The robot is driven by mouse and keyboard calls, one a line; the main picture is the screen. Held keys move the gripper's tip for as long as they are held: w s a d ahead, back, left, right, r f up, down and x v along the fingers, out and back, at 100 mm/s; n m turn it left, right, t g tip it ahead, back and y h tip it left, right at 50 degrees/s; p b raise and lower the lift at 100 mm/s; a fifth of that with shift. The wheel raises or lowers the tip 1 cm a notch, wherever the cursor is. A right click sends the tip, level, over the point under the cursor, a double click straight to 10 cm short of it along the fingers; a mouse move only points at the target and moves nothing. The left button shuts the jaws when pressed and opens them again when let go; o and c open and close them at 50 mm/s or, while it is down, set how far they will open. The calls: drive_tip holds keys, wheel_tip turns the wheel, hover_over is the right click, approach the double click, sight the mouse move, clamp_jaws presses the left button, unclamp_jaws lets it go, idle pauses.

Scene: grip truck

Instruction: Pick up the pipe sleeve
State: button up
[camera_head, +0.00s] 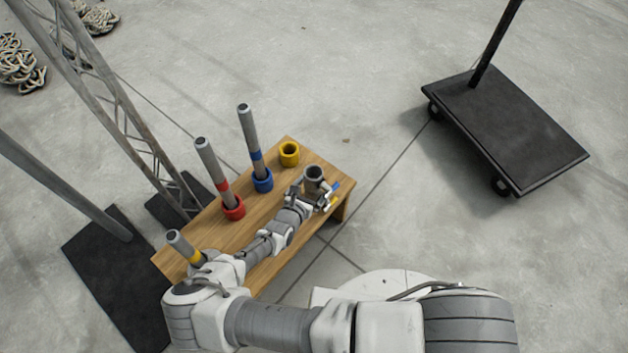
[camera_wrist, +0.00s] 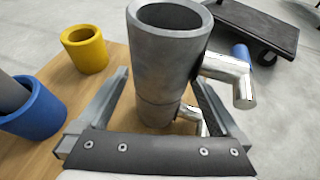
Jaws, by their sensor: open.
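The pipe sleeve (camera_head: 314,173) is a dark grey hollow cylinder with shiny metal stubs on its side. It stands upright near the right end of the wooden bench (camera_head: 215,232). In the wrist view the sleeve (camera_wrist: 165,75) fills the middle, its open top facing up. My gripper (camera_head: 310,190) is open, with one finger on each side of the sleeve's lower part. In the wrist view the gripper (camera_wrist: 160,95) shows a gap on the left; whether the right finger touches is unclear.
A yellow ring (camera_head: 289,154) stands just behind the sleeve. Grey poles stand in a blue ring (camera_head: 262,181) and a red ring (camera_head: 233,208); a yellow-banded pole (camera_head: 184,247) is at the left. A black trolley (camera_head: 510,130) stands right, with clear floor between.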

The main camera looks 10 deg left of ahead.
drive_tip(key=shift+w, duration=0.1)
drive_tip(key=shift+c, duration=0.3)
clamp_jaws()
